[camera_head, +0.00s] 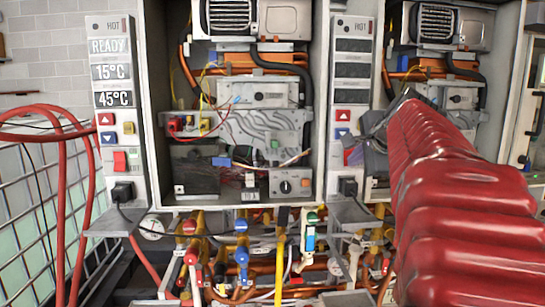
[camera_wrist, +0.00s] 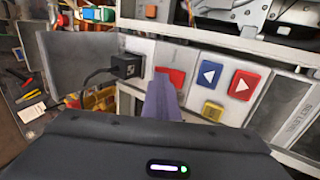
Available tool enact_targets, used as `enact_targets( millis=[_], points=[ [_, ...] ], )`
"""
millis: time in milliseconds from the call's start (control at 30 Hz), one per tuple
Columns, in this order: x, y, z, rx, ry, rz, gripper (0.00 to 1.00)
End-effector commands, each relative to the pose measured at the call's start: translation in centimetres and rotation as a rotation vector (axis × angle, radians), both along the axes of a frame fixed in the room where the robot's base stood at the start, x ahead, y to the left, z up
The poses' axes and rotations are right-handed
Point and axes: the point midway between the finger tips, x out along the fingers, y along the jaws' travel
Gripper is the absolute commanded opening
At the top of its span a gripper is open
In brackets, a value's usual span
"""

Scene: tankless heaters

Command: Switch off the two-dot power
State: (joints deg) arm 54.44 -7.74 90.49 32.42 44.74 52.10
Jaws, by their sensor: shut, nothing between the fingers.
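The middle heater's control panel (camera_head: 352,60) has three dark displays. Red and blue arrow buttons sit below them. Its red power switch (camera_head: 347,157) is partly hidden behind my gripper (camera_head: 370,148). In the wrist view the switch (camera_wrist: 175,75) shows between a black plug (camera_wrist: 125,66) and the blue arrow button (camera_wrist: 209,73). My gripper (camera_wrist: 164,97) is shut and empty, its narrow tip over or against the switch's edge; contact is unclear. The left control panel (camera_head: 109,50) shows READY, 15°C and 45°C, with its own red switch (camera_head: 119,161). I cannot make out the dot marks.
A yellow button (camera_wrist: 212,111) and a red arrow button (camera_wrist: 243,85) lie close to my fingers. Open heater cabinets (camera_head: 240,100) flank the middle panel. Pipes and coloured valves (camera_head: 240,255) crowd below. A red hose (camera_head: 62,200) loops at the left.

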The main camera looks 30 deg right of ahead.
Motion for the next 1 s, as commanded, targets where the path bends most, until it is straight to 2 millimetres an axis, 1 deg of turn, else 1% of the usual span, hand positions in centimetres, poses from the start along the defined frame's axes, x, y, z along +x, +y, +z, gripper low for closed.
enact_targets(
  millis=[267, 533, 1000],
  points=[
    [0.3, -0.2, -0.6, 0.001, 0.002, 0.001, 0.00],
    [0.4, -0.2, -0.5, 0.002, 0.001, 0.000, 0.00],
    [0.4, -0.1, 1.3, -0.004, -0.006, 0.001, 0.00]
  ],
)
